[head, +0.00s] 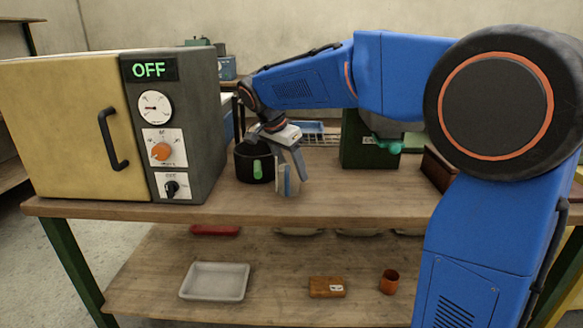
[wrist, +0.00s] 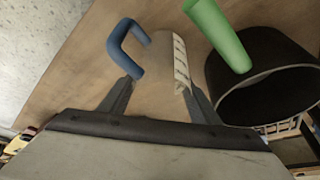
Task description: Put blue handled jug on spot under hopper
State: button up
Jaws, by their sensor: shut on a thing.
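The blue handled jug (head: 288,187) is a pale, small vessel at the middle of the bench in the head view, partly covered by my fingers. In the wrist view its blue handle (wrist: 123,42) sticks out to the left and its pale body (wrist: 163,58) is between the fingers. My gripper (head: 289,164) is shut on the jug; it also shows in the wrist view (wrist: 160,84). I cannot tell whether the jug touches the bench. A dark green machine (head: 356,152) with a teal knob stands to the right, partly behind my arm. I cannot make out the hopper or the spot.
A black pot (head: 245,168) with a green handle (head: 257,170) stands close beside the jug; it fills the right of the wrist view (wrist: 270,90). A yellow and grey oven (head: 200,125) reading OFF stands left. A wire basket (head: 318,136) is behind. The front bench (head: 340,205) is clear.

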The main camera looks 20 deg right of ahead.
jog(key=o, duration=1.1)
jog(key=v, duration=1.2)
jog(key=shift+r, duration=0.1)
jog(key=s+d+f+n+t+y, duration=0.1)
jog(key=s+d+f+n, duration=0.2)
jog(key=s+f, duration=0.4)
jog(key=s+d+f+n+y, duration=0.1)
jog(key=s+d+f+n, duration=0.3)
jog(key=s, duration=1)
jog(key=s+d+f+n+t+y, duration=0.1)
jog(key=s+d+f+n, duration=0.3)
jog(key=s+f, duration=0.6)
jog(key=shift+s+d+f+n+t+y, duration=0.1)
jog(key=shift+s+f+n+t+y, duration=0.2)
jog(key=shift+f+n+y, duration=0.3)
jog(key=shift+o, duration=0.5)
jog(key=shift+s+f, duration=0.3)
jog(key=shift+f, duration=0.05)
jog(key=shift+d, duration=0.1)
